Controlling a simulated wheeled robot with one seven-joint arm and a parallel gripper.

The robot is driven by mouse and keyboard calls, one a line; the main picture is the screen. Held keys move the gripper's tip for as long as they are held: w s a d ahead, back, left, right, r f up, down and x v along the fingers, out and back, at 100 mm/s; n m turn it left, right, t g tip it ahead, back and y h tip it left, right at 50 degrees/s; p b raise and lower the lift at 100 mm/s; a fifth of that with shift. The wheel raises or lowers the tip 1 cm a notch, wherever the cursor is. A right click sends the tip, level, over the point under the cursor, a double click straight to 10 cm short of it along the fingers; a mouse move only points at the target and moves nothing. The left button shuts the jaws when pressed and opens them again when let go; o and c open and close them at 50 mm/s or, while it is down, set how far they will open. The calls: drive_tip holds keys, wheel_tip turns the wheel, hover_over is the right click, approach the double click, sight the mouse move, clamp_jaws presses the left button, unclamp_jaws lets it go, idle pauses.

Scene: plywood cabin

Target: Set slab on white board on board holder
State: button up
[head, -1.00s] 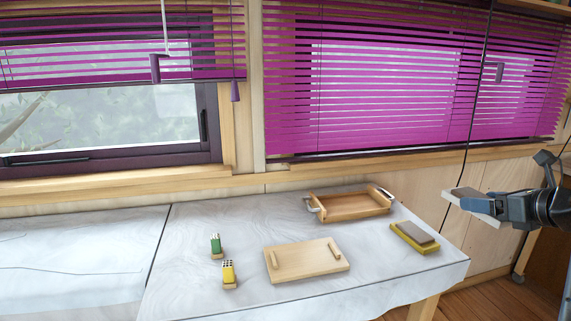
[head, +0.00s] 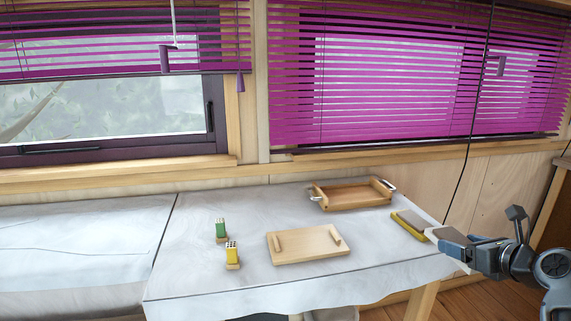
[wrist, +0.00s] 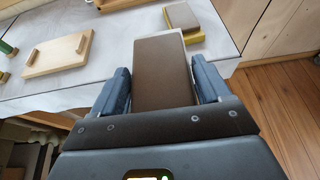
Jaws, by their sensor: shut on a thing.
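My gripper (wrist: 162,78) is shut on the slab on white board (wrist: 160,62), a brown-topped block with a pale edge below, between two blue-grey fingers. In the head view my gripper (head: 462,248) is at the right edge of the table, with the slab on white board (head: 441,234) partly hidden by the fingers. The likely board holder is the light wooden board with two raised rails (head: 308,246), lying empty on the table left of my gripper. It also shows at the upper left in the wrist view (wrist: 58,55).
A brown slab on a yellow board (head: 408,226) lies close by my gripper at the table's right end. A wooden tray with metal handles (head: 350,194) stands behind. Green (head: 221,229) and yellow (head: 232,254) blocks stand left. Bare table (head: 205,285) lies at front left.

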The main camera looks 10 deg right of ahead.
drive_tip(key=s+a+f+b, duration=0.2)
drive_tip(key=s+a+f, duration=0.2)
drive_tip(key=a+f, duration=0.5)
drive_tip(key=s+a+f+b, duration=0.2)
drive_tip(key=s+a+f, duration=0.3)
drive_tip(key=a+f, duration=0.4)
drive_tip(key=s+a+f+b, duration=0.3)
drive_tip(key=a+f, duration=0.6)
drive_tip(key=f, duration=0.4)
drive_tip(key=shift+s, duration=0.65)
drive_tip(key=shift+d, duration=0.1)
